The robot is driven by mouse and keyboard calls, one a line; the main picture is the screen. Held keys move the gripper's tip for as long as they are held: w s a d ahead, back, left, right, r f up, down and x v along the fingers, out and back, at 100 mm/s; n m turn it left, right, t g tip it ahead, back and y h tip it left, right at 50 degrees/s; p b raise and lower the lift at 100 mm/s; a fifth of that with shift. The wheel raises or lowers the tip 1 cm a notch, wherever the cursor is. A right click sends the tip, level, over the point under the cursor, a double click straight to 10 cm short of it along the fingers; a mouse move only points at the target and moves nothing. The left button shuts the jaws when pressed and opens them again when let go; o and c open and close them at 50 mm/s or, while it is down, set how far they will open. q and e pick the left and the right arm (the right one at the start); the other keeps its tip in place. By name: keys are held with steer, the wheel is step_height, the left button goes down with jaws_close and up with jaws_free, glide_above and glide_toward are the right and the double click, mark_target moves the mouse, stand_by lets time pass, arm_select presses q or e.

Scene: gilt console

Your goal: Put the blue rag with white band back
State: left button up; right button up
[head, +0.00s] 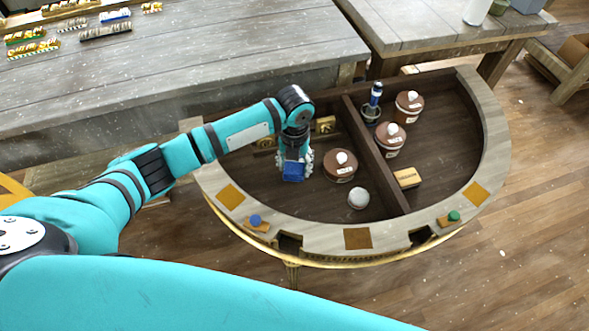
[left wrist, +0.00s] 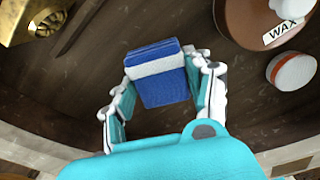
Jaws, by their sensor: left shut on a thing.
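The blue rag with a white band (left wrist: 158,75) is folded into a small block between the two fingers of my left gripper (left wrist: 163,92), which is shut on it. In the head view the rag (head: 293,171) shows blue below the left gripper (head: 294,165), inside the left compartment of the half-round gilt console (head: 358,238). Dark compartment floor lies under the rag. I cannot tell whether the rag touches it. My right gripper is not in view.
A lidded brown pot (head: 340,166) and a small white-topped jar (head: 358,198) stand right of the gripper. A divider (head: 376,155) separates the right compartment, which holds two brown pots, a blue-handled tool (head: 375,96) and a tan block (head: 407,178). Brass pieces (head: 326,125) lie at the back.

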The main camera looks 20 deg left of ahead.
mark_target(295, 165)
arm_select(q)
steer(key=shift+f, duration=1.5)
steer(key=shift+f, duration=0.1)
steer(key=shift+f, duration=0.1)
steer(key=o, duration=1)
step_height(295, 165, up, 12)
steer(key=shift+r+b, duration=0.25)
steer(key=shift+b, duration=0.15)
